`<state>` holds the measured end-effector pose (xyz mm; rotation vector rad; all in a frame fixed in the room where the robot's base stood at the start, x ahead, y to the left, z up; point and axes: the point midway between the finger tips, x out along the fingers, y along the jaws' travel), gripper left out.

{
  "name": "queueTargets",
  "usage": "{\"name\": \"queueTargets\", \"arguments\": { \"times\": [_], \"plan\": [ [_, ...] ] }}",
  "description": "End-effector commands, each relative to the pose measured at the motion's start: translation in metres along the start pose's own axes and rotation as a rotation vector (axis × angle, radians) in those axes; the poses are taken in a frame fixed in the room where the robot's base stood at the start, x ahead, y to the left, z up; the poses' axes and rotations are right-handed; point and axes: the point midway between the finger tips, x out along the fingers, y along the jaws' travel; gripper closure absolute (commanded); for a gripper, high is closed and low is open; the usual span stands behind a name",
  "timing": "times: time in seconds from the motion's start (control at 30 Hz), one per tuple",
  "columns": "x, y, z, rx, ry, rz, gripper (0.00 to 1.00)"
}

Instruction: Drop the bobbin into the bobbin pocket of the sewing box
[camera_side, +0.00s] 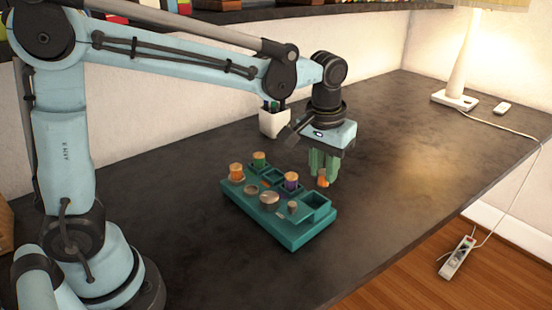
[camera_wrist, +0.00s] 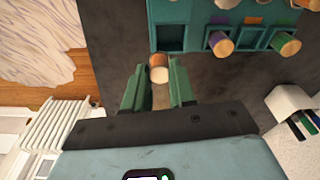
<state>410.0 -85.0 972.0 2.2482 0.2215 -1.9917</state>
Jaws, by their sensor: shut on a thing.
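The teal sewing box (camera_side: 290,240) lies on the dark table in the side view. An empty square pocket (camera_side: 318,200) is at its right end; the same dark pocket (camera_wrist: 170,38) shows at the top of the wrist view. My gripper (camera_side: 324,178) is above the table just behind and right of the box, pointing down. Its green fingers (camera_wrist: 159,74) are shut on a bobbin (camera_wrist: 159,68) with a tan end and orange thread, also visible at the fingertips in the side view (camera_side: 323,182). The bobbin is outside the box, short of the empty pocket in the wrist view.
Orange, green and purple spools (camera_side: 236,171) (camera_side: 259,159) (camera_side: 291,181) stand in other pockets, with a round metal piece (camera_side: 269,197) among them. A lamp (camera_side: 456,98) stands far right. The table right of the box is clear.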

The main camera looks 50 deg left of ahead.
Motion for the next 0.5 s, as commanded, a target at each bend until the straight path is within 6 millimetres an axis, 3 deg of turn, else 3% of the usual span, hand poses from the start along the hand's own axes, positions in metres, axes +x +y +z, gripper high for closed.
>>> {"name": "queueTargets", "arguments": {
  "times": [0.47,0.5],
  "plan": [
    [0.0114,-0.0003,0.0018,0.000,0.000,0.000,1.00],
    [0.0114,-0.0003,0.0018,0.000,0.000,0.000,0.71]
  ]
}}
